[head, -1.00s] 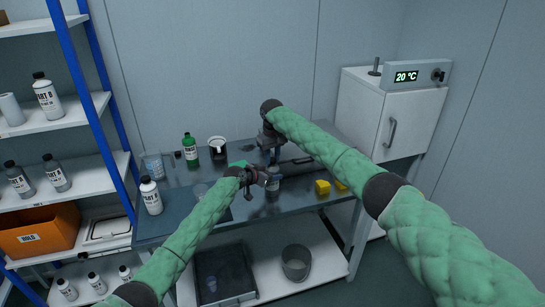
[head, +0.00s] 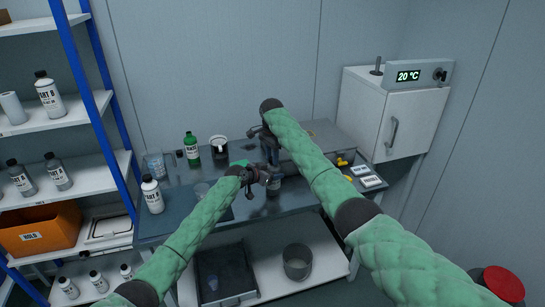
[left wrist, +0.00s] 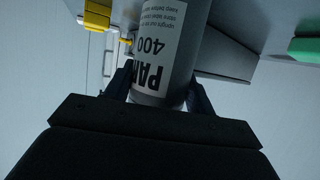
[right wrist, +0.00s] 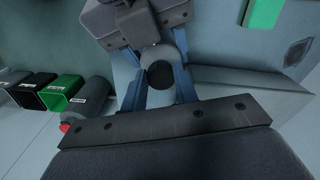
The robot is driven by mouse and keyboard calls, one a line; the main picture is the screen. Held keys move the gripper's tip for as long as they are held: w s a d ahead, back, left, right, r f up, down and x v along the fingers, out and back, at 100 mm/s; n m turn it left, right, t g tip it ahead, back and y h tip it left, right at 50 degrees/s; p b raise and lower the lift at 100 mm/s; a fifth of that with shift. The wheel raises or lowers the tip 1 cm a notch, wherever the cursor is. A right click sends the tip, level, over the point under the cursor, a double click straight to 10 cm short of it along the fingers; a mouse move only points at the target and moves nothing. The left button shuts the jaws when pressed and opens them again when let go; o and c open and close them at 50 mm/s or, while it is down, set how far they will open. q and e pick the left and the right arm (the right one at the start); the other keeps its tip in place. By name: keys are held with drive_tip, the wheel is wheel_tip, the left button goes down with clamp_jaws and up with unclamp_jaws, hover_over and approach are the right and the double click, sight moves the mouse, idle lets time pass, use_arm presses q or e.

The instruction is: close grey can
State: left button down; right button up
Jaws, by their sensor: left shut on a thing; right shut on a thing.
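The grey can (left wrist: 168,55), with a white label, is between my left gripper's fingers (left wrist: 158,90) in the left wrist view. In the head view the can (head: 273,184) is above the bench's front part, with my left gripper (head: 262,176) at its side. My right gripper (right wrist: 158,80) points down from above and is shut around a dark round cap (right wrist: 161,75) at the can's top. It also shows in the head view (head: 270,150), partly hidden by its arm. Whether the cap is fully seated cannot be told.
The dark bench (head: 240,208) carries a green bottle (head: 191,150), a white-labelled bottle (head: 152,196), a glass beaker (head: 155,165) and a black-rimmed cup (head: 219,148) at left. A grey case (head: 325,138) and yellow pieces (head: 343,161) are at right. A cabinet (head: 385,115) stands behind.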

drive_tip(key=m, duration=0.6)
drive_tip(key=shift+w+a+m, duration=0.15)
drive_tip(key=shift+m, duration=0.25)
drive_tip(key=m, duration=0.5)
drive_tip(key=shift+w, duration=0.15)
drive_tip(key=m, duration=0.5)
drive_tip(key=shift+w, duration=0.1)
drive_tip(key=m, duration=0.4)
drive_tip(key=shift+w+d+m, duration=0.1)
drive_tip(key=shift+d+m, duration=0.2)
drive_tip(key=shift+m, duration=0.1)
drive_tip(key=o, duration=0.9)
